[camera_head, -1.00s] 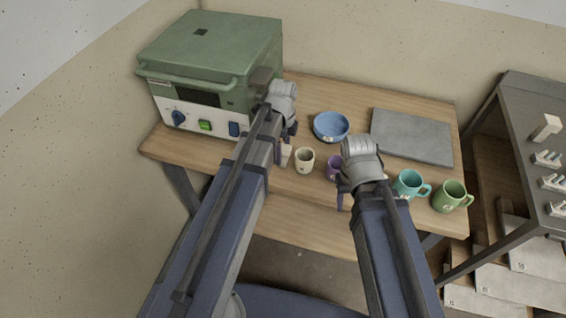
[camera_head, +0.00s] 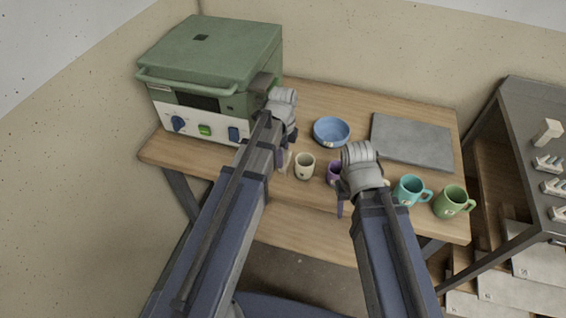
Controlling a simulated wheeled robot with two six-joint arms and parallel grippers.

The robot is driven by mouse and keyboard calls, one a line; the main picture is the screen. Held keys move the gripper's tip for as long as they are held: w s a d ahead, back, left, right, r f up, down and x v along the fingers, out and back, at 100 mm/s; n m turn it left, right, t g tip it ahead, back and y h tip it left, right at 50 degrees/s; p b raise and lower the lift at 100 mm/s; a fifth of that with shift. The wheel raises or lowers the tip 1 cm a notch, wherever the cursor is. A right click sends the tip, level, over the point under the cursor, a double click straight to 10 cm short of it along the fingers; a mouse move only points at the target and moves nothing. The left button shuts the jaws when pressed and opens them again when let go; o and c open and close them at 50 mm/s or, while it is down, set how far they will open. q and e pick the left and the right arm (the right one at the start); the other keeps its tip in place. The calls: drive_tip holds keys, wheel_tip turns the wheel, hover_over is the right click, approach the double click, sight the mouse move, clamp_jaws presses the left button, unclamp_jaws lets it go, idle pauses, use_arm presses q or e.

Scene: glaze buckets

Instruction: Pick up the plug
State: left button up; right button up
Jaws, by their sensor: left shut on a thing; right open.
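A small pale piece, which looks like the plug (camera_head: 286,162), shows at the fingertips of my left gripper (camera_head: 282,158), left of the cream cup. My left gripper is shut on it; the fingers and wrist hide most of it, and its exact shape cannot be told. I cannot tell whether it touches the table. My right gripper (camera_head: 342,196) is open near the table's front edge, in front of the purple cup (camera_head: 333,172), which it partly hides.
A green kiln (camera_head: 210,60) stands at the table's left. A cream cup (camera_head: 305,167), blue bowl (camera_head: 331,131), grey slab (camera_head: 412,141), teal mug (camera_head: 409,190) and green mug (camera_head: 453,201) are on the wooden table (camera_head: 315,95). A dark rack (camera_head: 535,100) stands right.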

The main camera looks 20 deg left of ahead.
use_arm(q)
clamp_jaws()
drive_tip(key=shift+r, duration=0.15)
wheel_tip(320, 180, up, 10)
drive_tip(key=p, duration=1)
drive_tip(key=shift+f, duration=0.2)
